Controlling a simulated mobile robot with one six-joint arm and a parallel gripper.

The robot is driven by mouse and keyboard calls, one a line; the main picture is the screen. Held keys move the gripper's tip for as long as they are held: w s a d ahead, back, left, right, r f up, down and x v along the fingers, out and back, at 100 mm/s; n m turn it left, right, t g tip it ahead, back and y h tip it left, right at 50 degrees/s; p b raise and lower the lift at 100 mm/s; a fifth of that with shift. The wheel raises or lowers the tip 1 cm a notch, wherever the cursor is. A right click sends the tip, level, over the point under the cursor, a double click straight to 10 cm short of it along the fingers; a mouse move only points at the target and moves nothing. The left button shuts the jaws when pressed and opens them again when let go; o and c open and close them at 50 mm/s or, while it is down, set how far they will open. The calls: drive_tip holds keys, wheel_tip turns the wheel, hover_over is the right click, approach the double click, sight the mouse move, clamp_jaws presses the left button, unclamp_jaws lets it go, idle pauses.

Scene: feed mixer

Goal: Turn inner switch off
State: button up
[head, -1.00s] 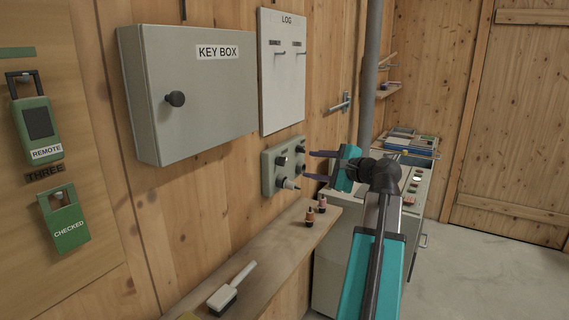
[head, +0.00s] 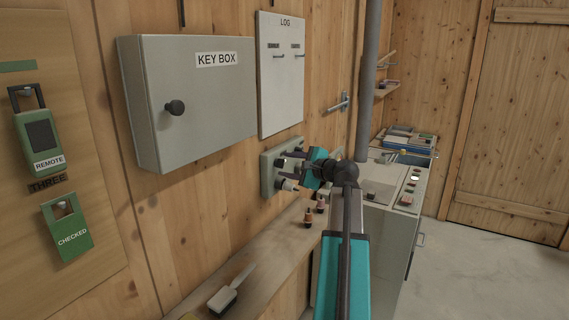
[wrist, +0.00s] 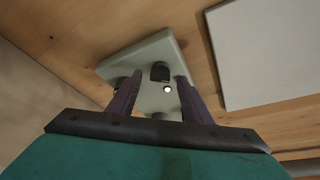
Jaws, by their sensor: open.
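The grey switch panel (head: 266,170) is fixed to the wooden wall below the log board, with several dark knobs on its face. My gripper (head: 281,164) is open, its two fingers pointing at the panel and covering part of it. In the wrist view, the panel (wrist: 150,50) lies ahead, and a black switch (wrist: 160,72) shows between the open fingers (wrist: 160,78). A small white round spot (wrist: 168,88) is just below that switch. I cannot tell whether the fingers touch the switch, or which switch is the inner one.
The grey key box (head: 205,100) juts from the wall left of the panel. A wooden shelf (head: 262,262) below holds a brush (head: 228,291) and small bottles (head: 309,217). A metal cabinet (head: 385,235) stands at the right. Floor farther right is clear.

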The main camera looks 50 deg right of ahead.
drive_tip(key=shift+x, duration=0.95)
drive_tip(key=shift+c, duration=0.4)
drive_tip(key=c, duration=1)
drive_tip(key=shift+a, duration=0.1)
